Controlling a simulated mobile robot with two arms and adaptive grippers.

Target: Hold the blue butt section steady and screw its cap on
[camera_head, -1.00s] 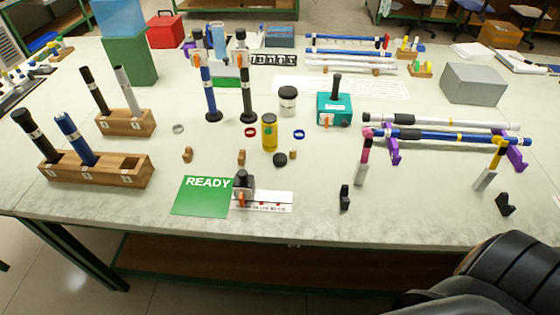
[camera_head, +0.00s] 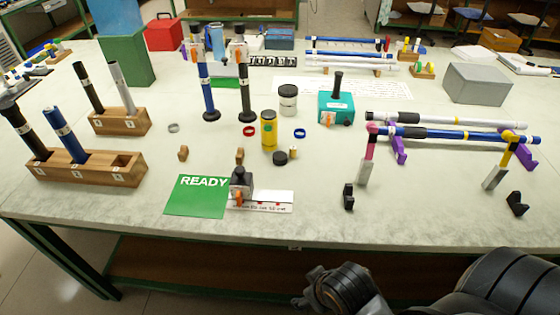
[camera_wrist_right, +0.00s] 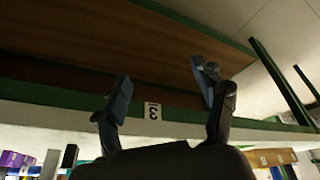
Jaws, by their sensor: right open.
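A blue rod section (camera_head: 68,135) with a pale band stands tilted in the middle slot of the front wooden block (camera_head: 110,175) at the left. Another blue rod (camera_head: 207,90) stands upright on a round black foot farther back. I cannot tell for sure which is the butt section. A small round black piece (camera_head: 280,158), possibly the cap, lies in front of the yellow jar. My right gripper (camera_wrist_right: 165,95) is open and empty, its two fingers apart in the right wrist view, facing the table's front edge. My left gripper is not in view.
A green READY mat (camera_head: 195,208) and a small dark fixture (camera_head: 241,182) are at the front middle. A yellow jar (camera_head: 268,130) and a teal box (camera_head: 336,108) stand behind. Rods lie across purple stands (camera_head: 399,150) at right. The front right table top is mostly clear.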

